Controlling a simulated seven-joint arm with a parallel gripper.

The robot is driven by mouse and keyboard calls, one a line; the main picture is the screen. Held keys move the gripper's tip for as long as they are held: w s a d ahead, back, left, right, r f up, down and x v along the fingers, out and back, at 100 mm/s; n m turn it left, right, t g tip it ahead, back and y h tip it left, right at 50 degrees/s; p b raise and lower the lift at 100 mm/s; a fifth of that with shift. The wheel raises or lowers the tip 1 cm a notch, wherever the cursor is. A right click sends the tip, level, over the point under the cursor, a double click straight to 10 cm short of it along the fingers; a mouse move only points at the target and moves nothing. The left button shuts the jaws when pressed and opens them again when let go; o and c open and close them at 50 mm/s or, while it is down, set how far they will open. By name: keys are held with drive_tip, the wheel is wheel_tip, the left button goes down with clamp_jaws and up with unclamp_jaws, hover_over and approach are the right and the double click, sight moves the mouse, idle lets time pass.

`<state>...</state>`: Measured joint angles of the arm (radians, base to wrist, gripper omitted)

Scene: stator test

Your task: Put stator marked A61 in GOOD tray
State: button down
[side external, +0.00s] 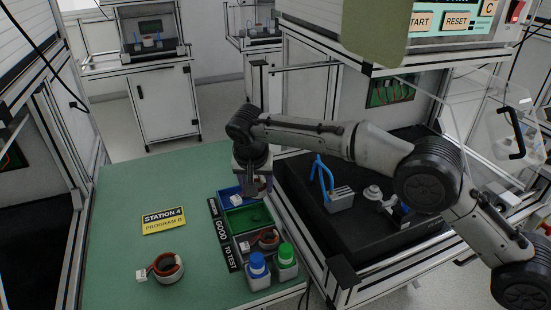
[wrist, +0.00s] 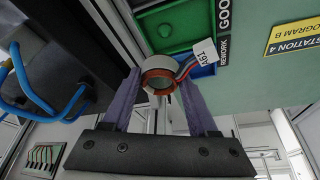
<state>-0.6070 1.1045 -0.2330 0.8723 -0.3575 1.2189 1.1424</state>
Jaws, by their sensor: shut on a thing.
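My gripper (side external: 254,183) (wrist: 157,82) is shut on a stator (wrist: 160,64), a ring with reddish windings, held between the two purple fingers. Its white tag (wrist: 201,56) appears upside down in the wrist view and seems to read A61. The GOOD tray is the green tray (side external: 262,207); it also shows in the wrist view (wrist: 178,22). In the side view my gripper is over the blue tray (side external: 226,191), behind the green one. The held stator is mostly hidden there. The gap below the stator cannot be told.
A stator (side external: 267,239) lies in the tray at the TO TEST label. Another stator (side external: 167,267) lies on the green table (side external: 125,220). Blue-capped (side external: 257,268) and green-capped (side external: 287,262) bottles stand in front. The test fixture (side external: 339,197) with blue handle is right.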

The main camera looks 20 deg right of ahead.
drive_tip(key=shift+s+a+f, duration=0.2)
drive_tip(key=shift+a, duration=0.15)
hover_over(256, 216)
drive_tip(key=shift+f, duration=2.2)
drive_tip(key=shift+f, duration=0.4)
drive_tip(key=shift+f, duration=0.35)
drive_tip(key=shift+f, duration=0.5)
